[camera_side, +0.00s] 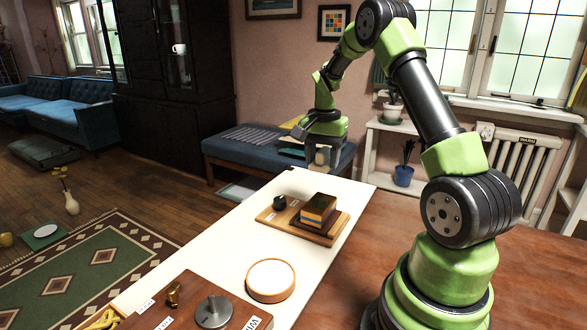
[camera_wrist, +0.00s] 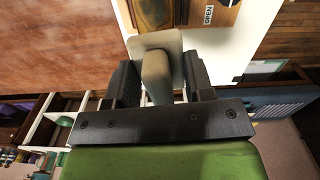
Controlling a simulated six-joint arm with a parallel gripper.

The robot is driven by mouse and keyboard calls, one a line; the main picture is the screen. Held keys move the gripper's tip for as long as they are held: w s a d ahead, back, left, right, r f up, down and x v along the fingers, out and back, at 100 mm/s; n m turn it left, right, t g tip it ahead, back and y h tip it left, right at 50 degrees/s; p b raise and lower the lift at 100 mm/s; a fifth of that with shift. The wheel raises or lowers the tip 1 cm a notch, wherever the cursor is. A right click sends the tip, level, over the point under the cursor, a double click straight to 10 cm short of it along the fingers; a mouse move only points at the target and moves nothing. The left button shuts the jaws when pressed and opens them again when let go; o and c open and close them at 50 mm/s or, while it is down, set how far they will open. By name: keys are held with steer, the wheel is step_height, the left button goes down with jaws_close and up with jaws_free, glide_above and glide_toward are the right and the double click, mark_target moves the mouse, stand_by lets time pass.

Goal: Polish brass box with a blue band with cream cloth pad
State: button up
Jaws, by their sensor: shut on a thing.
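The brass box with a blue band (camera_side: 318,212) sits on a dark base on a wooden board (camera_side: 270,218) on the white-topped table. Part of a brass-coloured top, probably this box, shows at the top of the wrist view (camera_wrist: 152,12). My gripper (camera_side: 321,148) is in the air above and beyond the box, apart from it. In the wrist view my gripper (camera_wrist: 157,75) is shut on the pale handle of the cream cloth pad (camera_wrist: 138,46). The flat pad lies beyond the fingertips. In the side view the pad is small and partly hidden.
A small black object (camera_side: 280,202) stands on the board left of the box. A round cream dish with a wooden rim (camera_side: 270,281) lies nearer. A front board holds a grey disc with a knob (camera_side: 213,312) and a small brass piece (camera_side: 174,293). White table between is clear.

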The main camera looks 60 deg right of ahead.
mark_target(326, 195)
steer(key=shift+s+d+f+m, duration=0.2)
steer(key=shift+s+d+m, duration=0.2)
steer(key=shift+d+m, duration=0.3)
steer(key=shift+f, duration=3.45)
steer(key=shift+a+f, duration=0.45)
steer(key=shift+f, duration=0.1)
steer(key=shift+c, duration=0.3)
steer(key=shift+a, duration=3.25)
steer(key=shift+d, duration=3.6)
steer(key=shift+d+r, duration=0.1)
steer(key=shift+d, duration=0.2)
steer(key=shift+a+r, duration=0.1)
steer(key=shift+r, duration=3.9)
